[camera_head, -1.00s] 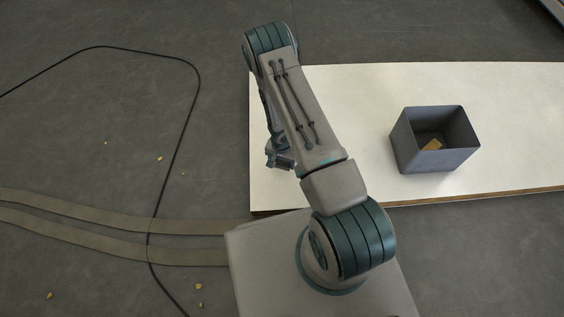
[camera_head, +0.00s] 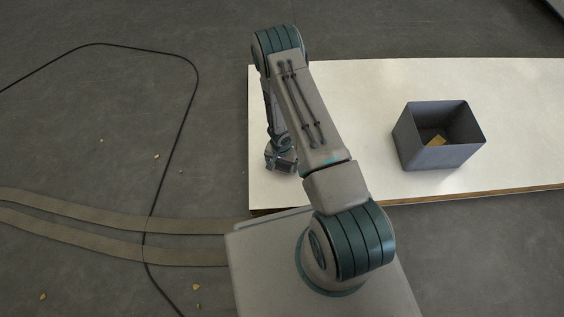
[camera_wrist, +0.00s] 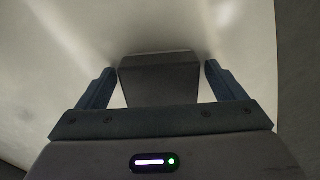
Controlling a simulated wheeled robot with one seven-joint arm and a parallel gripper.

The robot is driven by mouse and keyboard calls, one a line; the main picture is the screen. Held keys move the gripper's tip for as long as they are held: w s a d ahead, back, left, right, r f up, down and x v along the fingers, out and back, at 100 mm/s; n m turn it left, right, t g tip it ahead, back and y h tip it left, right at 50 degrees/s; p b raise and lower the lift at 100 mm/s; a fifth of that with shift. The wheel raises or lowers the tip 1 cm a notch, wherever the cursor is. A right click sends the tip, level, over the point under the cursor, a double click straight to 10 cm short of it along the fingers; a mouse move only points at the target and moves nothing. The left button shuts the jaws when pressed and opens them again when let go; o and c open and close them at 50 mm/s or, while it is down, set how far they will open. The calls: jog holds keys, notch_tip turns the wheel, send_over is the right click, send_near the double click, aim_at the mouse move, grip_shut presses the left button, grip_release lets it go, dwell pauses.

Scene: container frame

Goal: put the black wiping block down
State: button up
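The black wiping block (camera_wrist: 158,80) shows in the wrist view as a dark block between my two fingers, over the pale table top. My gripper (camera_wrist: 160,68) is open: a narrow pale gap shows on each side between the block and the blue fingers. The block looks to be on the table, though its underside is hidden. In the head view my gripper (camera_head: 281,162) is low over the left end of the white table (camera_head: 350,90). The block cannot be made out there.
A grey open bin (camera_head: 436,157) with a small yellowish piece inside stands on the table, right of my arm. The table is bare between arm and bin and farther right. A black cable (camera_head: 172,160) and flat brown strips (camera_head: 100,212) lie on the floor at left.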

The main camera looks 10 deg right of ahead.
jog(key=shift+r, duration=0.1)
jog(key=w+d+r+n+t+h+p, duration=0.1)
jog(key=w+d+r+p, duration=0.15)
jog(key=r, duration=1.05)
jog(key=w+d+r+t+h+p, duration=0.1)
jog(key=r+p, duration=0.2)
jog(key=r, duration=1)
jog(key=w+d+r+n+t+h+p, duration=0.1)
jog(key=w+d+r+p, duration=0.15)
jog(key=r, duration=1.05)
jog(key=s+r+n, duration=0.1)
jog(key=s+r, duration=0.9)
jog(key=r, duration=0.1)
jog(key=s+a+r+n+g+y, duration=0.1)
jog(key=s+a+r+n, duration=0.1)
jog(key=s, duration=0.5)
jog(key=s+a+r+n+y, duration=0.2)
jog(key=s+a+r, duration=0.2)
jog(key=s, duration=0.3)
jog(key=shift+a+r+g, duration=0.15)
jog(key=shift+r+g, duration=0.25)
jog(key=shift+r, duration=0.4)
